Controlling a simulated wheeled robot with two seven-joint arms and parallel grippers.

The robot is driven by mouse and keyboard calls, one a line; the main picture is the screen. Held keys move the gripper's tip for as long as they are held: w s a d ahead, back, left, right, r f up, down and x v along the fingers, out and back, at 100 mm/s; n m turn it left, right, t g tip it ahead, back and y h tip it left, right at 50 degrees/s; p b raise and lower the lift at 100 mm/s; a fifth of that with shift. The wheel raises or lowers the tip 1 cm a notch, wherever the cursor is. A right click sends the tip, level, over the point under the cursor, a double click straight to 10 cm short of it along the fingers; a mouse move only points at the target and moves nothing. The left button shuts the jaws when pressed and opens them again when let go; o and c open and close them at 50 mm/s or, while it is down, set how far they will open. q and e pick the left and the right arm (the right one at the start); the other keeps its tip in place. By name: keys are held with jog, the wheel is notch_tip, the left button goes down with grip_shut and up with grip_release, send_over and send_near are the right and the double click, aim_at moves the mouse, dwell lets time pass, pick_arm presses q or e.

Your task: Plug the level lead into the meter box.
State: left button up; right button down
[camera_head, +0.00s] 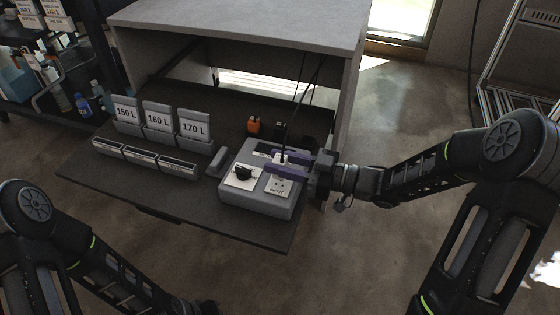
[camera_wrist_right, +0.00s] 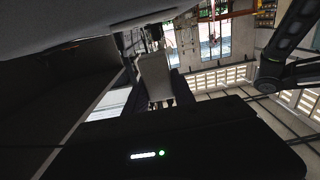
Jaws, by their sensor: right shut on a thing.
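The meter box (camera_head: 228,197) is a pale grey box at the front right of the dark shelf board. A black knob (camera_head: 243,174) and a white socket plate (camera_head: 280,187) are on its top. My right gripper (camera_head: 283,160) has purple fingers and is shut on a white plug (camera_head: 284,157) over the box's back part, behind the socket holes. A dark lead (camera_head: 290,122) rises from the plug. In the right wrist view the pale plug (camera_wrist_right: 155,75) shows between dark fingers, pins bare at its lower end. My left arm shows at lower left; its fingers are out of view.
An orange plug (camera_head: 254,126) and a black plug (camera_head: 281,130) stand behind the meter box. Cards up to 170 L (camera_head: 194,127) stand left, behind small labelled trays (camera_head: 140,157). The grey cabinet top (camera_head: 245,22) overhangs the back. The floor in front is clear.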

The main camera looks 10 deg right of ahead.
jog(key=shift+s+a+f+b, duration=0.15)
jog(key=shift+f+b, duration=0.7)
jog(key=shift+f, duration=0.55)
jog(key=c, duration=1)
grip_release()
jog(key=shift+o, duration=0.2)
jog(key=shift+r, duration=0.1)
jog(key=s+d+r+p, duration=0.2)
jog(key=d+r+p, duration=0.2)
jog(key=r+p, duration=0.1)
jog(key=shift+s+d+p, duration=0.25)
jog(key=shift+p, duration=0.1)
